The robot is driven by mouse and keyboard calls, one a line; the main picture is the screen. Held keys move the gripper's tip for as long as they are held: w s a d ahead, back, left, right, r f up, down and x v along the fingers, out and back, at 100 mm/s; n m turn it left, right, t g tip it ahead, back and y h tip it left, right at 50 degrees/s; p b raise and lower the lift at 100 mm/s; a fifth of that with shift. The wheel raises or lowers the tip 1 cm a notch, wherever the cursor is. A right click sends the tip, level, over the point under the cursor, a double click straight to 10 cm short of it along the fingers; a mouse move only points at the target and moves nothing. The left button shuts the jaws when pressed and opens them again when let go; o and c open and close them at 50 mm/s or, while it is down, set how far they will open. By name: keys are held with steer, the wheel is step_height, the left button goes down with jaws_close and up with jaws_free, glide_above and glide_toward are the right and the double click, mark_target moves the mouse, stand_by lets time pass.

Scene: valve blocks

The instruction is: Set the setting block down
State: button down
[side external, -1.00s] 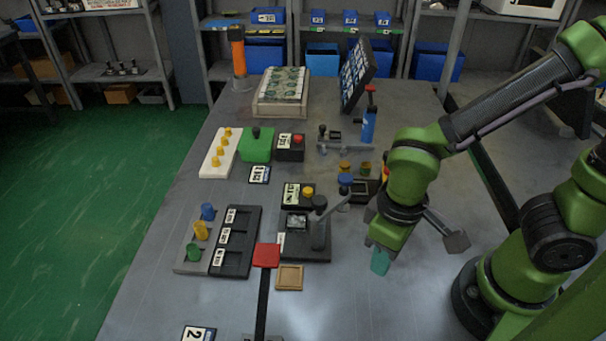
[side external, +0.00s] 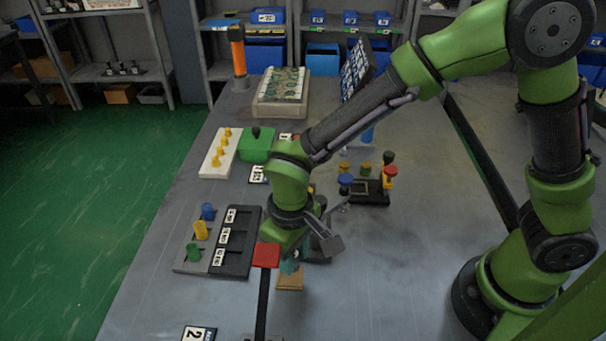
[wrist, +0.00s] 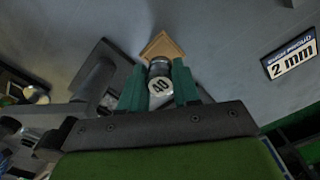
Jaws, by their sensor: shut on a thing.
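The setting block (wrist: 161,86) is a small grey cylinder with a dark top and a white face marked "40". In the wrist view it sits between the two teal fingers of my gripper (wrist: 160,80), which is shut on it. In the side view my gripper (side external: 290,264) hangs just above or at the wooden square tray (side external: 290,284); the block is mostly hidden by the fingers there. The tray also shows in the wrist view (wrist: 163,43), just beyond the block. I cannot tell whether the block touches it.
A red square pad (side external: 266,256) on a black bar stands close left of my gripper. A dark three-slot tray (side external: 236,243) lies further left. A "2 mm" card (wrist: 290,54) lies on the table. My arm hides part of the dark fixture behind. The front right table is clear.

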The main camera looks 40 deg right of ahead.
steer(key=shift+w+a+f, duration=0.1)
steer(key=shift+f, duration=0.8)
steer(key=shift+w+a+f, duration=0.1)
steer(key=shift+f, duration=0.75)
steer(key=shift+f, duration=0.15)
steer(key=c, duration=0.8)
jaws_free()
step_height(320, 180, up, 12)
steer(key=s+d+r+m+t, duration=0.2)
steer(key=d+r, duration=0.1)
steer(key=d, duration=0.4)
steer(key=s+d+r+m+t+y, duration=0.1)
steer(key=s+d+r+m+t, duration=0.1)
steer(key=d+r, duration=0.2)
steer(key=s+d+r+m+t+y, duration=0.1)
steer(key=s+d+r+m+t, duration=0.1)
steer(key=d, duration=0.8)
steer(key=shift+s+r+t, duration=0.5)
steer(key=shift+r+t, duration=0.1)
steer(key=shift+r, duration=0.35)
